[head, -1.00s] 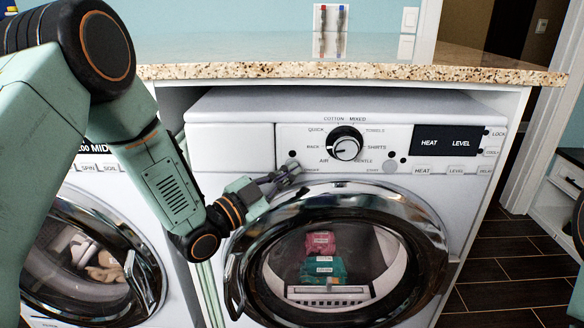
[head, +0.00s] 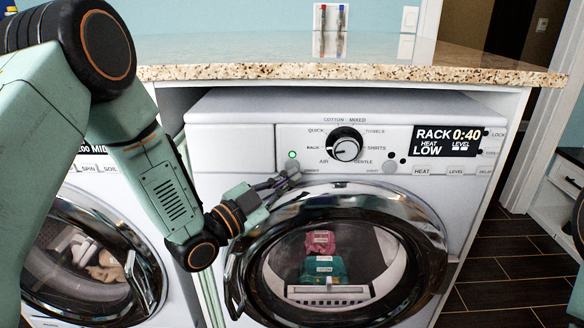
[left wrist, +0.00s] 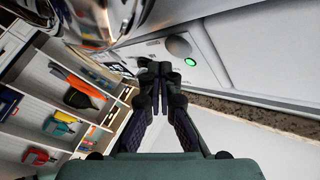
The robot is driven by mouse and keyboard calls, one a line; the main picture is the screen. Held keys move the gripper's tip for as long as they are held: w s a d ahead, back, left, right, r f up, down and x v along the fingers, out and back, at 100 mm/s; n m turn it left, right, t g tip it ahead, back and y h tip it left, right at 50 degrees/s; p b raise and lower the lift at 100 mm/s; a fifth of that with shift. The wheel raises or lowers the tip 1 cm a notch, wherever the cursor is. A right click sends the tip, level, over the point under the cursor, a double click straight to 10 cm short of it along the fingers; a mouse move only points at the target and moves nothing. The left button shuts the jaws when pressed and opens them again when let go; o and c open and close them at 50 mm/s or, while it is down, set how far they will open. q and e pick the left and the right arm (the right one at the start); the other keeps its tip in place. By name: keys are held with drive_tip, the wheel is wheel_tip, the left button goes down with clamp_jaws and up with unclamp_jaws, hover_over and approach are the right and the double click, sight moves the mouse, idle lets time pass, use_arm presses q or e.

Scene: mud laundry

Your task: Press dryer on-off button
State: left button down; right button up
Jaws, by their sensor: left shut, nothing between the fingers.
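The white dryer (head: 236,148) stands under the counter, with a round dial (head: 346,145) on its panel. Its round grey on-off button (left wrist: 179,46) shows in the left wrist view, beside a lit green light (left wrist: 190,62). The green light also shows in the head view (head: 292,155) at the panel's left. The display (head: 447,141) is lit and reads RACK 0:40, HEAT LOW. My left gripper (head: 290,176) is shut and empty, its tips at the button in the head view and partly covering it. Contact cannot be told. My right gripper is out of view.
The dryer's round door (head: 425,215) is closed below the panel, with red and teal packs (head: 322,268) visible behind the glass. A granite counter edge (head: 340,71) overhangs the panel. A washer (head: 90,250) stands at left. Dark floor (head: 510,285) is clear at right.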

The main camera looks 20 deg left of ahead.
use_arm(q)
drive_tip(key=shift+s+d+p, duration=0.1)
drive_tip(key=shift+s+d, duration=0.15)
drive_tip(key=shift+s, duration=0.6)
drive_tip(key=shift+s+d+p, duration=0.1)
drive_tip(key=shift+s+d, duration=0.15)
drive_tip(key=shift+s, duration=0.6)
drive_tip(key=shift+s+d+p, duration=0.1)
drive_tip(key=shift+s+d, duration=0.15)
drive_tip(key=shift+s, duration=0.6)
drive_tip(key=c, duration=2.1)
unclamp_jaws()
